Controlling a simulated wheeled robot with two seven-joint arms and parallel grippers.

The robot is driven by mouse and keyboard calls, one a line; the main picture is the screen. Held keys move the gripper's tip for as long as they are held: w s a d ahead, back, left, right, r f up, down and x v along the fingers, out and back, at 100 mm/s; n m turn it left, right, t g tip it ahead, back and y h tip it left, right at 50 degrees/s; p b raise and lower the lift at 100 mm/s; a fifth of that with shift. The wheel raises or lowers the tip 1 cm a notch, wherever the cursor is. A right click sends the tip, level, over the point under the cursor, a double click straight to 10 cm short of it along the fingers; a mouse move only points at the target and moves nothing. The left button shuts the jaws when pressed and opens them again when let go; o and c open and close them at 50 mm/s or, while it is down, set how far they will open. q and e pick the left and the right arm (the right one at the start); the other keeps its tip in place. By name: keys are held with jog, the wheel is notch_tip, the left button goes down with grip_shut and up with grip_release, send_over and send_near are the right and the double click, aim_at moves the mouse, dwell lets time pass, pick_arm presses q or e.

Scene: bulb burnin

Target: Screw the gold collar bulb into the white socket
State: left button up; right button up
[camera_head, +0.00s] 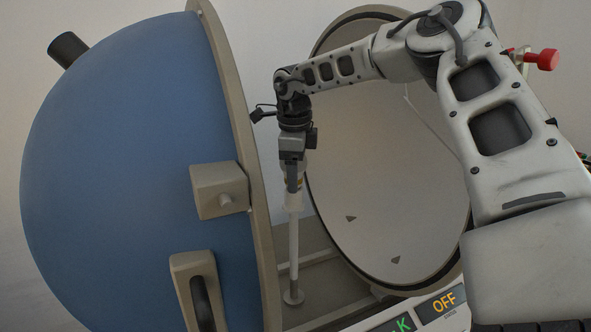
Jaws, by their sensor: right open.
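The white socket (294,202) tops a slim white post (294,245) that stands upright on a round foot. A pale bulb with a gold band (300,181) shows just above the socket, mostly hidden by my right gripper. My right gripper (293,186) points down from above, with its fingers beside the bulb's lower part and the collar. It is open. I cannot tell how deep the bulb sits in the socket. My left gripper is not in view.
A blue dome half (130,170) with a beige rim, a latch block (217,190) and a handle (197,290) stands close on the left. A pale round shell (385,200) stands open behind on the right. A panel reading OFF (443,302) is at the lower right.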

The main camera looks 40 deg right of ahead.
jog(key=shift+r, duration=0.1)
jog(key=c, duration=0.9)
jog(key=shift+o, duration=0.2)
jog(key=shift+m+b, duration=0.5)
jog(key=shift+m, duration=0.2)
jog(key=shift+m+b, duration=0.3)
jog(key=shift+m, duration=0.8)
jog(key=m+g, duration=0.1)
jog(key=m, duration=0.5)
jog(key=shift+a, duration=0.1)
jog(key=o, duration=1.1)
